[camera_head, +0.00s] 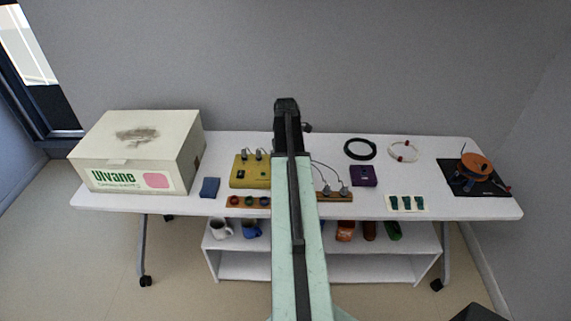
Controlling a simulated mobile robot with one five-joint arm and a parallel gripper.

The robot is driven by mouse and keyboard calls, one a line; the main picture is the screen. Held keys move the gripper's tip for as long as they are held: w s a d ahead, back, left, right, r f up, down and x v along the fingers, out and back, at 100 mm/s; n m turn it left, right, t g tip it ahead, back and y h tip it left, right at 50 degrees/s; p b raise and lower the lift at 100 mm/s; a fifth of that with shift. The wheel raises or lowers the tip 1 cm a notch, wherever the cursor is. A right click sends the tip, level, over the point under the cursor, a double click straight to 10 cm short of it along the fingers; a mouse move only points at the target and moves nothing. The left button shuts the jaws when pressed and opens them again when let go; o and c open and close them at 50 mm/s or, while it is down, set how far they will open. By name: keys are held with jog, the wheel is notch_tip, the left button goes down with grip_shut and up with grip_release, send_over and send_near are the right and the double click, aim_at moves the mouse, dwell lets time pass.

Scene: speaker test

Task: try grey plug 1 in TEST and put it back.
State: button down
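Two grey plugs stand at the right end of a wooden strip (262,207), a left one (327,191) and a right one (344,191), with thin dark cables running up behind my arm. Two more small grey plug-like pieces (252,155) stand at the back edge of a yellow box (243,178). I cannot tell which is grey plug 1, and no TEST marking is readable. My arm covers the middle of the table and strip. The dark end of my arm with my gripper (287,104) is over the table's back edge; its fingers cannot be made out.
A large white carton (185,160) and a blue block (209,187) are at left. A purple box (364,176), black ring (360,149), pale ring (403,150), card with dark pieces (420,203) and orange reel (475,166) are at right. Mugs (221,229) stand below.

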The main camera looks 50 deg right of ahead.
jog(key=shift+f+b, duration=0.4)
jog(key=shift+f, duration=0.05)
jog(key=c, duration=1)
grip_release()
notch_tip(320, 180, up, 8)
jog(key=p, duration=0.7)
jog(key=shift+f+p, duration=0.15)
jog(key=shift+p, duration=0.2)
jog(key=shift+f, duration=0.1)
